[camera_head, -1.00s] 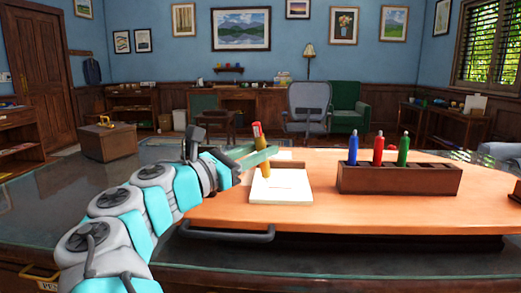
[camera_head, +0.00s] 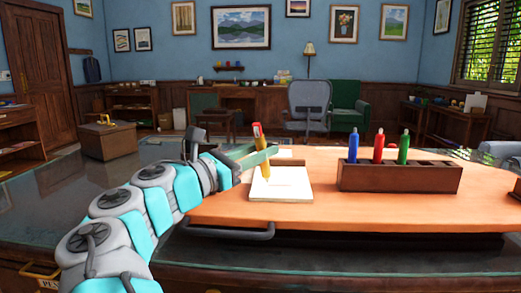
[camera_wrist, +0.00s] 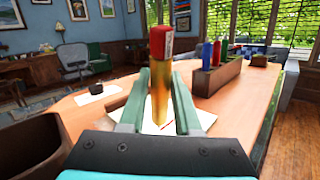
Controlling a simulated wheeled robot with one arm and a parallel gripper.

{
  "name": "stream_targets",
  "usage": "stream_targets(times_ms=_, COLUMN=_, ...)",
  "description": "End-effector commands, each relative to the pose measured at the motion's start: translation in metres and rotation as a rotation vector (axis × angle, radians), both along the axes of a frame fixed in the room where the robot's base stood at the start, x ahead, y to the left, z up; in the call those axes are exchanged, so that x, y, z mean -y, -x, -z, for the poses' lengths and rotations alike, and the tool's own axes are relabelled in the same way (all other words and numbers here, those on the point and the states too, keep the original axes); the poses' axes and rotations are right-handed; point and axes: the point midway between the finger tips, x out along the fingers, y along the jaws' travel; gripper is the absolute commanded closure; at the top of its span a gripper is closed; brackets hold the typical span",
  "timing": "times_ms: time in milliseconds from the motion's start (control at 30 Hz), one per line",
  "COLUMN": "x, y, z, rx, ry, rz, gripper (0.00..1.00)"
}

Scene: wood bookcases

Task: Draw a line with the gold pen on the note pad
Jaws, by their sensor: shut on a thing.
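My gripper (camera_head: 258,157) is shut on the gold pen (camera_head: 263,166), which has a red cap-like top end and stands nearly upright. In the wrist view the gold pen (camera_wrist: 160,85) sits between the two green fingers of my gripper (camera_wrist: 159,100). The white note pad (camera_head: 285,186) lies on the orange desk board below the pen. The pen's lower end is over the pad's left part and looks at or close to its surface; I cannot tell if it touches. In the wrist view the note pad (camera_wrist: 198,120) is partly hidden by the fingers and pen.
A dark wooden pen holder (camera_head: 400,180) with a blue pen (camera_head: 353,147), a red pen (camera_head: 378,149) and a green pen (camera_head: 403,150) stands right of the pad. The orange desk top (camera_head: 330,212) is clear in front of it. A black handle (camera_head: 230,234) is at the front edge.

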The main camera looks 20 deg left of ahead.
Motion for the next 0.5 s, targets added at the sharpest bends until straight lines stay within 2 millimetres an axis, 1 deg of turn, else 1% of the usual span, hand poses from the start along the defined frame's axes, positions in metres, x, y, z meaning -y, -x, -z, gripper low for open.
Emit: stream_targets(times_ms=500, x=-0.0001, y=0.0001, z=0.0047, rx=0.0, ry=0.0, rz=0.0, gripper=1.0)
